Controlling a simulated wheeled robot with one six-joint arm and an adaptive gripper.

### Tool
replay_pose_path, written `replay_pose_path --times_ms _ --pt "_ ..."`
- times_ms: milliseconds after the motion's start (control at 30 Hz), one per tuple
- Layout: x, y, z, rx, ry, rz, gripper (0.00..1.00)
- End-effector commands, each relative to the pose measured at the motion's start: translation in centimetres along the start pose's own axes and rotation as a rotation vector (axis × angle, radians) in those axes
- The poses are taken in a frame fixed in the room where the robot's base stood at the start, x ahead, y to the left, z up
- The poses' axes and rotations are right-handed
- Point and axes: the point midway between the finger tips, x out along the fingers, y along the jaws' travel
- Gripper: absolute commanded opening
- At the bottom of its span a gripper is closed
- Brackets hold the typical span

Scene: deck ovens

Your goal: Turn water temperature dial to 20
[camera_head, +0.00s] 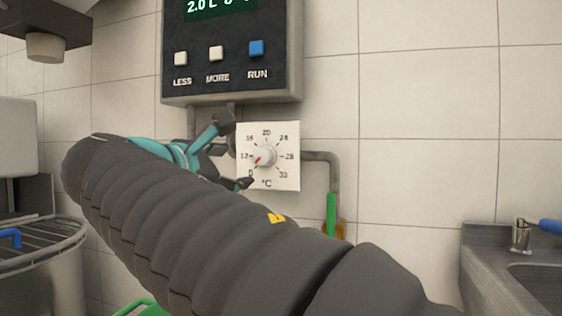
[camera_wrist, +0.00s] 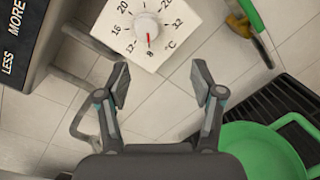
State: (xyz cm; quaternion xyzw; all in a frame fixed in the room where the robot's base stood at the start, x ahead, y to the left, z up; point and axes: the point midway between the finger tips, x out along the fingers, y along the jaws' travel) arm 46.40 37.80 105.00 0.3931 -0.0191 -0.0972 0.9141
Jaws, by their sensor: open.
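The water temperature dial is a white square plate (camera_head: 286,179) on the tiled wall, with numbers around a pale round knob (camera_head: 266,155). The knob's red mark points to the lower left, below 12 and towards the lowest number; 20 is at the top. My gripper (camera_head: 234,154) is open, with its fingers at the plate's left side. In the wrist view the knob (camera_wrist: 146,24) lies beyond the open, empty fingers (camera_wrist: 161,83), apart from them. My arm covers much of the lower middle of the head view.
A dark control box (camera_head: 232,84) with LESS, MORE and RUN buttons hangs above the dial. A grey pipe (camera_head: 333,172) runs behind the plate and down its right side. A green bucket (camera_wrist: 262,150) shows at lower right in the wrist view. A sink (camera_head: 510,262) stands far right.

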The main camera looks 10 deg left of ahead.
Motion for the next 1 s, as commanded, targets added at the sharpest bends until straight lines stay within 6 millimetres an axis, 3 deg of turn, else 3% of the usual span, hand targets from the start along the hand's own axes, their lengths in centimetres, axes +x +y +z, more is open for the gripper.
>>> replay_pose_path --times_ms 100,267,800,1000 --pt "-1.1 1.4 -0.4 -0.022 -0.017 0.032 0.67" --pt "-0.3 1.8 -0.4 -0.029 -0.024 0.037 0.67" --pt "9.3 2.0 -0.1 -0.027 -0.024 0.035 0.67" --pt "11.6 2.2 0.0 -0.026 -0.023 0.036 0.67"
